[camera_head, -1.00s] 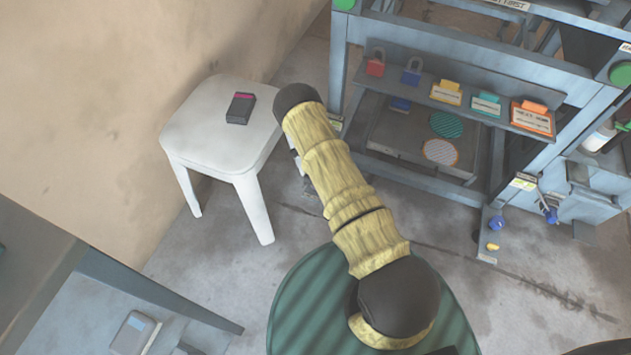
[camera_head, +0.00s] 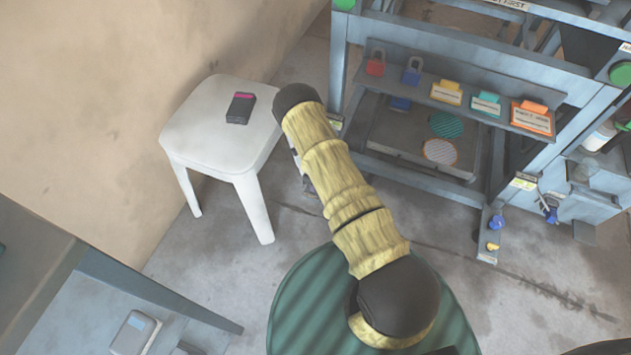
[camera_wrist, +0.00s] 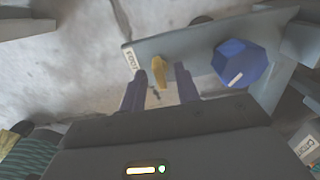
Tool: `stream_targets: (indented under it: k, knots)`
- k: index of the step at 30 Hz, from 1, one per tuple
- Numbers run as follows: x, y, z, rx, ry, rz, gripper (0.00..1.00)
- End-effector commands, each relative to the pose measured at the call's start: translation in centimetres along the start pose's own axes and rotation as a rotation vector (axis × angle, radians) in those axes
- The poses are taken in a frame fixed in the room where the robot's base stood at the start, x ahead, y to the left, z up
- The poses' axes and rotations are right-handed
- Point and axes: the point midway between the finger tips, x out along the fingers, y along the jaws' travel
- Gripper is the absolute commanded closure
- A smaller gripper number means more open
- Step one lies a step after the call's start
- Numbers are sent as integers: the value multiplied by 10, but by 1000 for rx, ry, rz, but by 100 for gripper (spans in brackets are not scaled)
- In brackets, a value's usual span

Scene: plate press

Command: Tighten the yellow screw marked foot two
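In the wrist view a yellow screw (camera_wrist: 159,73) with a flat head stands on a grey bracket (camera_wrist: 190,40). A white label (camera_wrist: 130,58) beside it begins with FOOT; I cannot read its number. My gripper (camera_wrist: 161,80) is open, one finger on each side of the screw, with gaps showing between. There a yellow screw (camera_head: 493,247) shows low on the press's right leg, above a small unreadable label (camera_head: 487,258). I cannot tell whether both views show the same screw.
A blue faceted knob (camera_wrist: 238,63) sits close to the right finger. In the head view a blue knob (camera_head: 496,222) is just above the yellow screw. The press frame (camera_head: 440,185) holds a shelf of tags and padlocks. A white stool (camera_head: 215,145) stands left of my arm.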

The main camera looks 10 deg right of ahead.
Motion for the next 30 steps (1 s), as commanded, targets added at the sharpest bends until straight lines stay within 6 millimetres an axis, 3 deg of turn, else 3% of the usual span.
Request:
stream_targets:
  k: [8,24,30]
  knots:
    - [-26,0,0,0,-1,0,68]
    - [-134,0,0,1,-1,-2,68]
    - [-165,0,0,0,0,0,68]
